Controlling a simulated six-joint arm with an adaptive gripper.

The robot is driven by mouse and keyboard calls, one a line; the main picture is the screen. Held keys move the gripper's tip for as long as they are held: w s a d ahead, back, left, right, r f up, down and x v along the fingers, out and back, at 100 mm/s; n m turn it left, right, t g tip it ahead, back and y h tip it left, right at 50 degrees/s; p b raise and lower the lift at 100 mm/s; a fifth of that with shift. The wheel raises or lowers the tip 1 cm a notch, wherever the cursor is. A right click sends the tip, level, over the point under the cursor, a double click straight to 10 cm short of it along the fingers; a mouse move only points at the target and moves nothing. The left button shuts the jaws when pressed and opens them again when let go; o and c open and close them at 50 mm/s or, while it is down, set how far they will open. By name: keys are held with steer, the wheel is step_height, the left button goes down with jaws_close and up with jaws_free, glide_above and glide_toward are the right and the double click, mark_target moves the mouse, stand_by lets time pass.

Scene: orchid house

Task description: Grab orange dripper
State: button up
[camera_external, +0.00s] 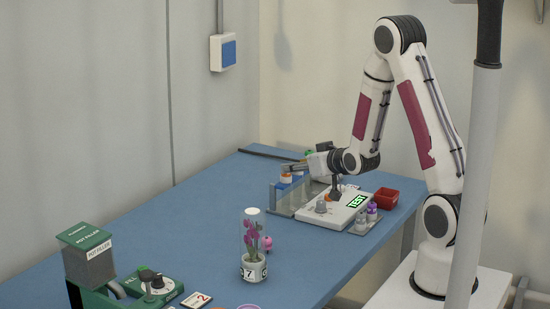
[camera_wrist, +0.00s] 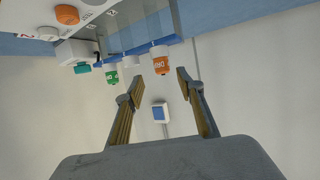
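The orange dripper (camera_wrist: 161,64) is a white-bodied bottle with an orange cap, seen at the edge of a clear rack with a blue edge (camera_wrist: 135,55). It also shows in the external view (camera_external: 287,177) at the rack's left end. My gripper (camera_wrist: 160,77) is open, its fingertips apart to the left and right of the orange cap, with clear gaps on both sides. The cap appears at or just beyond the fingertips; the exact depth is hard to tell. In the external view my gripper (camera_external: 295,167) lies nearly level beside the dripper.
A green-capped dripper (camera_wrist: 111,76) and a teal-capped one (camera_wrist: 82,68) stand along the same rack. A white device with a green display (camera_external: 355,200), a red bin (camera_external: 385,198) and purple-capped vials (camera_external: 372,209) are close by. A potted orchid (camera_external: 252,245) stands nearer; the blue table's middle is clear.

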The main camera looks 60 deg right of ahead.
steer(key=shift+w, duration=0.1)
stand_by(0.3)
steer(key=shift+x, duration=2.55)
steer(key=shift+a+f, duration=0.1)
steer(key=shift+a, duration=0.05)
steer(key=c, duration=0.9)
